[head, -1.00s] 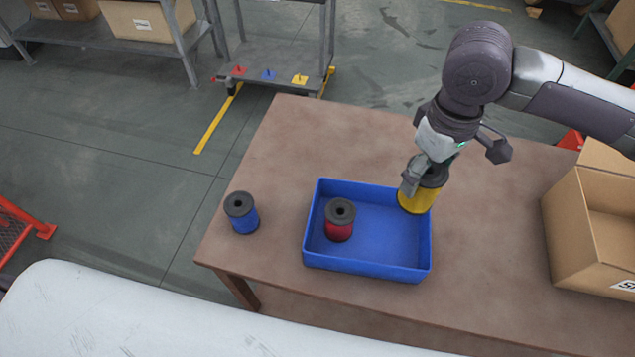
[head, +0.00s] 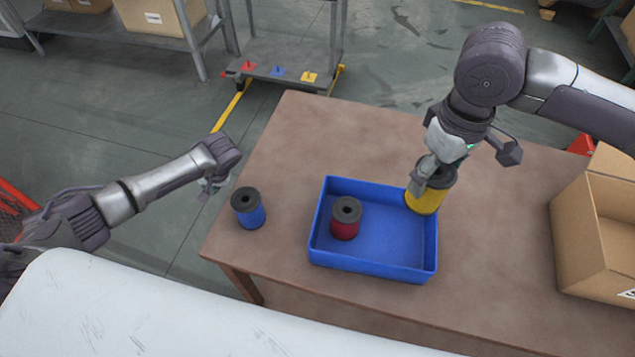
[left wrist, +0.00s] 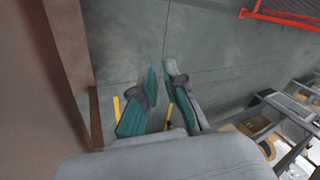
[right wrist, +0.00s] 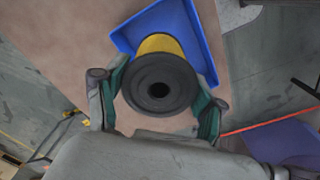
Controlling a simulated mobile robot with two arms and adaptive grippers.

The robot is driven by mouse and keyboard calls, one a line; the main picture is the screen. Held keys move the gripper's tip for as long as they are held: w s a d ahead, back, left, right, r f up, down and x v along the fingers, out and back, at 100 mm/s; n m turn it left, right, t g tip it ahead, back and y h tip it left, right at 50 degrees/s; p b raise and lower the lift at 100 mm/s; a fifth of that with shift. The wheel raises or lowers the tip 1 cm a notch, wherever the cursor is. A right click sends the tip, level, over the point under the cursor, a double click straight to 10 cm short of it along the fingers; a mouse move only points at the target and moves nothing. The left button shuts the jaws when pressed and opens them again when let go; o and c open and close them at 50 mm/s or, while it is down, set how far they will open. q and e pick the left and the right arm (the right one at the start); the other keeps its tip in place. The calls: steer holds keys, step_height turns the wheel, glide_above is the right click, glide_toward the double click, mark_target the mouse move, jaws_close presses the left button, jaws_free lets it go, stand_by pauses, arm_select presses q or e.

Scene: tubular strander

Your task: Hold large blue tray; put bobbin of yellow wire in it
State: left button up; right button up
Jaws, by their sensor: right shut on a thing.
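The large blue tray (head: 372,262) sits on the brown table, with a red bobbin (head: 345,229) standing in its left part. The bobbin of yellow wire (head: 424,203) has black flanges and overlaps the tray's back right corner in the head view. My right gripper (head: 432,180) is shut on it; the right wrist view shows the bobbin's dark flange (right wrist: 160,88) between the fingers, with the tray (right wrist: 203,40) behind. My left gripper (head: 214,186) is beyond the table's left edge, apart from the tray. In the left wrist view its fingers (left wrist: 160,72) are empty with a narrow gap.
A blue bobbin (head: 248,210) stands on the table left of the tray. An open cardboard box (head: 588,240) stands at the right. A grey cart (head: 285,75) is behind the table. The table (head: 310,135) is clear behind the tray.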

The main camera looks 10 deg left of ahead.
arm_select(q)
steer(key=w+d+r+m+y, duration=0.1)
steer(key=w+d+r, duration=0.25)
steer(key=r, duration=0.35)
steer(key=w+d+r+m, duration=0.1)
steer(key=w+d+r, duration=0.1)
steer(key=d+r, duration=0.35)
steer(key=m+h, duration=0.2)
steer(key=h, duration=0.4)
glide_toward(318, 216)
steer(key=shift+w+a+r+g, duration=0.2)
steer(key=shift+w+a+g, duration=0.1)
steer(key=shift+w, duration=0.4)
steer(key=shift+d+f, duration=0.1)
steer(key=shift+f, duration=0.1)
step_height(318, 216, down, 11)
steer(key=shift+f, duration=0.25)
jaws_close()
